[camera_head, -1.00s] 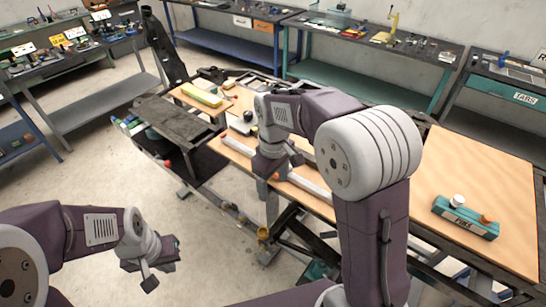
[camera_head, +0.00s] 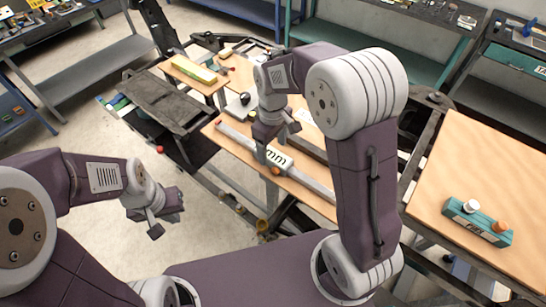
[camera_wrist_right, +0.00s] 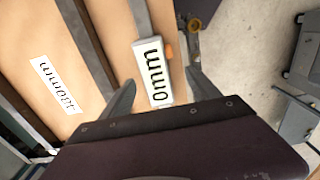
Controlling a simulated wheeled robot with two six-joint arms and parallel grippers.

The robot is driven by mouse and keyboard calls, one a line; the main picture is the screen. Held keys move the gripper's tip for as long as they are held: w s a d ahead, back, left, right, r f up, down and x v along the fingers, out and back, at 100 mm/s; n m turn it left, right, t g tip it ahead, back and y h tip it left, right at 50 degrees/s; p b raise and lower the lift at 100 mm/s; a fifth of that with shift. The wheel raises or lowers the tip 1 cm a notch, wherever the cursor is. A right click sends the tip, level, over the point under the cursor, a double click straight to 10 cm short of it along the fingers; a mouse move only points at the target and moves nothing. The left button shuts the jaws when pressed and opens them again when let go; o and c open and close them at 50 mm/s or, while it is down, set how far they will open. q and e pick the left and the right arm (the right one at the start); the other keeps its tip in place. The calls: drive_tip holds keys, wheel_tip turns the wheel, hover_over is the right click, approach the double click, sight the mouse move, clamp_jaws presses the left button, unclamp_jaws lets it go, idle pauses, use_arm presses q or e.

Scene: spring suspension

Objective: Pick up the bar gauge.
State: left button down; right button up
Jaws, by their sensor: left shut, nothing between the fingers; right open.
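The bar gauge (camera_head: 314,187) is a long grey bar with a white label ending in "mm". It lies on the wooden board in the head view. The right wrist view shows its labelled block (camera_wrist_right: 153,75) and narrower grey shaft, with an orange knob beside the block. My right gripper (camera_head: 279,140) is open above the gauge. In the right wrist view its two fingers (camera_wrist_right: 160,95) are on either side of the labelled block, with visible gaps. My left gripper (camera_head: 165,215) is shut and empty, over the floor at the lower left, away from the gauge.
A second white label (camera_wrist_right: 57,85) lies on the board beside a dark rail (camera_wrist_right: 88,50). A teal block with white and orange knobs (camera_head: 478,222) sits on the right board. A yellow block (camera_head: 195,70) lies at the back. Other benches line the walls.

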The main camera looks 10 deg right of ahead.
sight(273, 154)
drive_tip(key=shift+w+d+f+p, duration=0.2)
drive_tip(key=shift+w+f+p, duration=0.15)
drive_tip(key=shift+w+f, duration=0.4)
wheel_tip(273, 154, down, 3)
drive_tip(key=shift+s+f+p, duration=0.1)
drive_tip(key=shift+s+p, duration=0.05)
drive_tip(key=shift+p, duration=0.25)
drive_tip(key=shift+s+f, duration=0.15)
drive_tip(key=shift+f, duration=0.25)
drive_tip(key=c, duration=0.7)
use_arm(q)
drive_tip(key=shift+w+d+r, duration=0.1)
drive_tip(key=shift+w+r, duration=0.25)
drive_tip(key=shift+r, duration=0.35)
use_arm(e)
clamp_jaws()
